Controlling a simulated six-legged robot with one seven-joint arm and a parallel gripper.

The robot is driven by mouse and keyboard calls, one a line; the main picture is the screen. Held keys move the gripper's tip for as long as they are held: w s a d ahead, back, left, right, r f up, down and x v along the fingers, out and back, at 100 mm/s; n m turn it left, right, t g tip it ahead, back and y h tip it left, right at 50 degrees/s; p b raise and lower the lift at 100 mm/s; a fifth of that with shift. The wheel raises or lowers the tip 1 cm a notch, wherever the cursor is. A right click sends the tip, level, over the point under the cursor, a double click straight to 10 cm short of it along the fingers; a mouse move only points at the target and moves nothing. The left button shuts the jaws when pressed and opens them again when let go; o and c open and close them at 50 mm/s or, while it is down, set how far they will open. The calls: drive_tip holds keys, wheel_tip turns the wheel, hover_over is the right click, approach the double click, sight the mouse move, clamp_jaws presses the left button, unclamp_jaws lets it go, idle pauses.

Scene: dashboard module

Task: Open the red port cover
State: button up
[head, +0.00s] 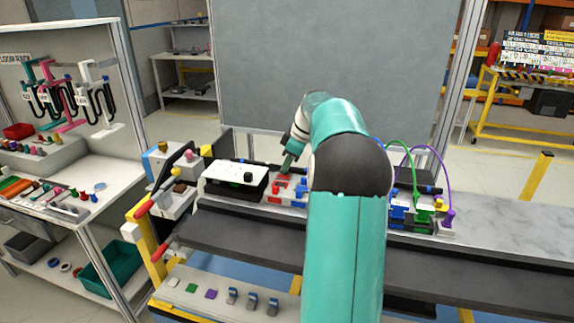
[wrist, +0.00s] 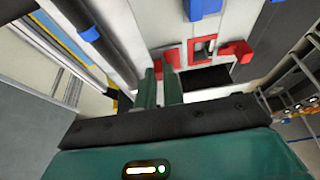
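The red port piece shows in the wrist view as a red square frame (wrist: 191,53) around a grey centre, with a red tab (wrist: 237,50) sticking out to its right. A second red part (wrist: 168,56) sits to its left, partly hidden behind my gripper's fingers. In the head view, small red parts (head: 277,188) lie on the module just below my gripper (head: 286,169). My gripper (wrist: 160,75) has two green fingers with a narrow gap between them and nothing clearly held. The fingertips are close to the left red part; I cannot tell whether they touch it.
Blue parts (wrist: 204,8) sit beyond the red ones in the wrist view. A white-topped black box (head: 235,178) stands left of the red parts. Blue, green and purple plugs with cables (head: 422,207) stand to the right. My arm hides the bench's middle.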

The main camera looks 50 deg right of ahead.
drive_tip(key=o, duration=0.4)
drive_tip(key=shift+o, duration=0.2)
drive_tip(key=shift+r, duration=0.1)
drive_tip(key=v, duration=1.3)
drive_tip(key=shift+s+r, duration=0.2)
drive_tip(key=shift+r, duration=0.15)
drive_tip(key=a+r+m+h, duration=0.1)
drive_tip(key=a+m+h, duration=0.1)
drive_tip(key=a, duration=2.4)
drive_tip(key=s+a+f+m, duration=0.1)
drive_tip(key=s+a+f, duration=0.5)
drive_tip(key=s+a, duration=0.2)
drive_tip(key=s+a+f+m+t, duration=0.1)
drive_tip(key=s+a+f+m, duration=0.1)
drive_tip(key=s+a+f, duration=0.4)
drive_tip(key=s+a, duration=0.1)
drive_tip(key=a, duration=0.4)
drive_tip(key=shift+s+a+t, duration=0.25)
drive_tip(key=shift+s+t, duration=0.05)
drive_tip(key=shift+s, duration=0.1)
